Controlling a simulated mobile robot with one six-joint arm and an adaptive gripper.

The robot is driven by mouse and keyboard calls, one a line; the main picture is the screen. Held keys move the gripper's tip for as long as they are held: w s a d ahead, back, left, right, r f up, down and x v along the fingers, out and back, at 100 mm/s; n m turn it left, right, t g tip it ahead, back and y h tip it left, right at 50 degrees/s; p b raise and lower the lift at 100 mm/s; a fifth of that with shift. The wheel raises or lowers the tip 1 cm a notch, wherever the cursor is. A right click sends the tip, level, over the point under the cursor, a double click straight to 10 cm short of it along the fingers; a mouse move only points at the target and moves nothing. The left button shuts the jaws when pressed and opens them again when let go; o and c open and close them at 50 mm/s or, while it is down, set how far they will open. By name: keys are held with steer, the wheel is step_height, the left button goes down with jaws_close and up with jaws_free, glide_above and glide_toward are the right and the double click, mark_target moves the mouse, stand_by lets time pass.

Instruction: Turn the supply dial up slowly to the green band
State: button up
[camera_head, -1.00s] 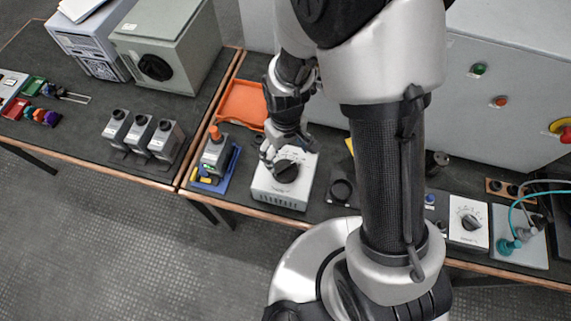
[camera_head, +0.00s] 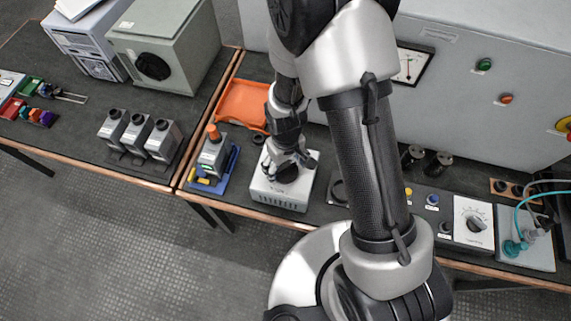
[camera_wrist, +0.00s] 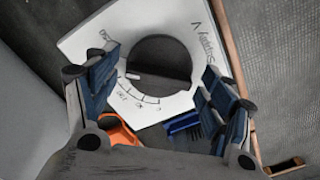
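The supply dial is a black round knob (camera_wrist: 165,58) on a white box (camera_head: 280,194) marked "Supply V". In the wrist view a pale pointer mark on the knob faces left, towards printed scale marks. My gripper (camera_head: 288,164) is directly over the knob in the head view and hides part of it. In the wrist view my gripper (camera_wrist: 161,70) is open, with one finger left of the knob and one right, and gaps show on both sides. A panel meter (camera_head: 410,63) with a red needle shows partly behind my arm; its bands are too small to read.
An orange tray (camera_head: 243,103) lies behind the box. A blue stand (camera_head: 231,165) with a grey, orange-topped unit is close on its left. A second white dial box (camera_head: 473,223) is far right. The bench's front edge runs just before the box.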

mark_target(285, 168)
steer(key=c, duration=0.8)
steer(key=shift+m, duration=0.7)
steer(key=o, duration=1)
steer(key=shift+o, duration=0.2)
steer(key=shift+r, duration=0.1)
step_height(285, 168, up, 12)
stand_by(0.8)
